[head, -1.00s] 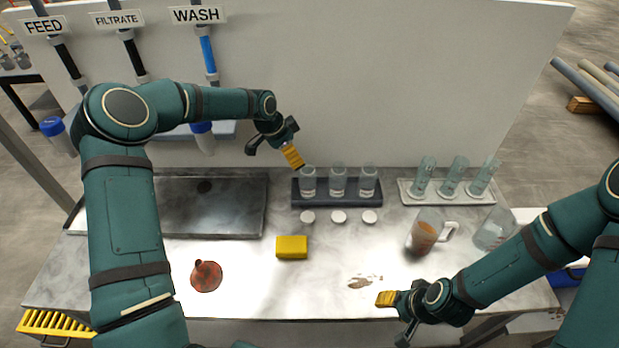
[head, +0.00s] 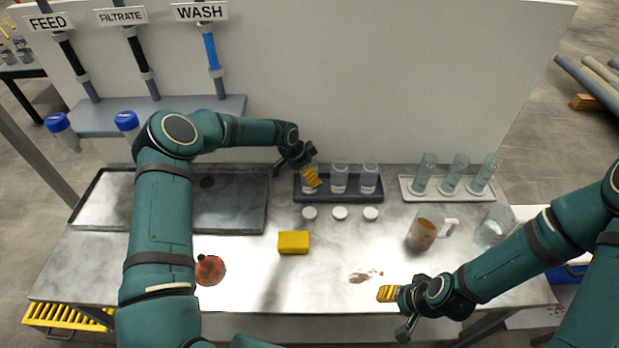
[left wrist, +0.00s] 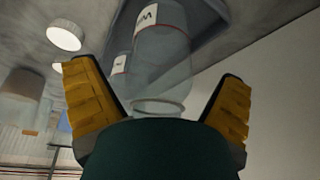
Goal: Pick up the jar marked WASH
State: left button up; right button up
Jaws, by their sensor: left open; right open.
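A clear jar (left wrist: 160,70) with a white label stands between the fingers of my left gripper (left wrist: 158,85) in the left wrist view. Only a "W"-like part of its label shows. My left gripper is open, and whether a finger touches the jar I cannot tell. In the head view, my left gripper (head: 311,178) covers most of the leftmost place in the dark rack (head: 343,194). Two more clear jars, a middle one (head: 339,178) and a right one (head: 370,178), stand there; their labels are unreadable. My right gripper (head: 388,294) is open and empty at the front.
Three white lids (head: 340,213) lie before the rack. A mug (head: 422,234), a glass beaker (head: 494,228) and a white rack (head: 408,196) of tubes stand right.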

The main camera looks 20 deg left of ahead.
pick_arm(q)
jog(key=c, duration=1.3)
